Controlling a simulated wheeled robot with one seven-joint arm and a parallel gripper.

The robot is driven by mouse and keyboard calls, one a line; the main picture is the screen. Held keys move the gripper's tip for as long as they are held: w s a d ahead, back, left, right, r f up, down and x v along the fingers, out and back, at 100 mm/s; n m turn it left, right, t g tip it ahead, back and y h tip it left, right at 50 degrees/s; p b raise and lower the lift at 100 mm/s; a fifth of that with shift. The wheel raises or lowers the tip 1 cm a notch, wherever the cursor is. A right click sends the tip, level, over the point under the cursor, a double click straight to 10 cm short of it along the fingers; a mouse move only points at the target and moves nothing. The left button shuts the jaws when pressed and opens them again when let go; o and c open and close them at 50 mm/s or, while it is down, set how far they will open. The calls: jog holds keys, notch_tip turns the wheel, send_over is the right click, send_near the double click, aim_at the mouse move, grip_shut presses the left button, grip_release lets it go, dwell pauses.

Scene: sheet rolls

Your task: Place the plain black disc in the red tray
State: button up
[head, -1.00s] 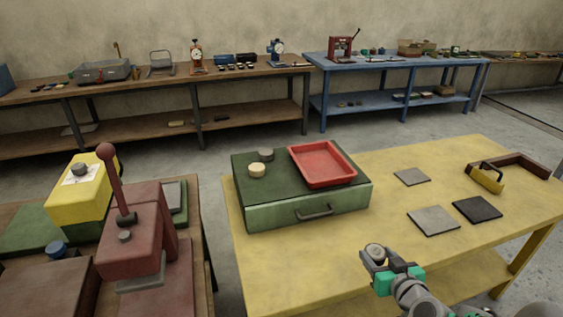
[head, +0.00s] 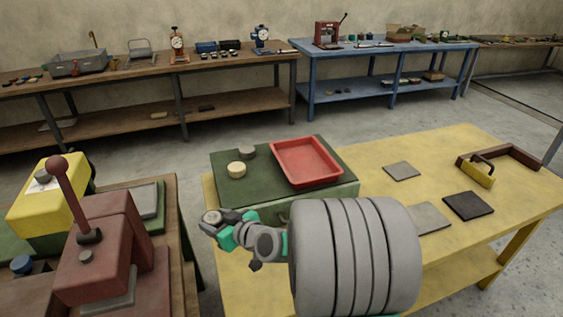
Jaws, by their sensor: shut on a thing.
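My gripper (head: 217,217) is shut on a small round disc (head: 229,215) with a dark grey top. Whether it is plain black is hard to tell at this size. The gripper is near the left front edge of the yellow table, in front of the green box and apart from it. The red tray (head: 336,178) sits on the right part of the green box top and looks empty. A grey disc (head: 247,152) and a cream disc (head: 237,170) stand on the box top, left of the tray.
The green box (head: 225,192) stands on the yellow table (head: 440,158). Flat square plates (head: 468,205) and a brown frame with a yellow handled block (head: 480,172) lie to the right. A red lever press (head: 100,240) and a yellow machine (head: 45,205) stand at left.

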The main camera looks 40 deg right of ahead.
jog(key=d+r+m+h+p, duration=0.1)
jog(key=d+r+m+h, duration=0.1)
jog(key=d+r, duration=0.8)
jog(key=d+r+m+h+p, duration=0.2)
jog(key=d+r, duration=0.2)
jog(key=d, duration=1.2)
jog(key=p, duration=0.4)
send_over(306, 166)
notch_tip(306, 166, down, 10)
jog(key=shift+s+a+r, duration=0.1)
jog(key=shift+a, duration=0.05)
notch_tip(306, 166, down, 3)
jog(key=shift+f+p, duration=0.15)
jog(key=shift+p, duration=0.4)
jog(key=shift+f, duration=0.1)
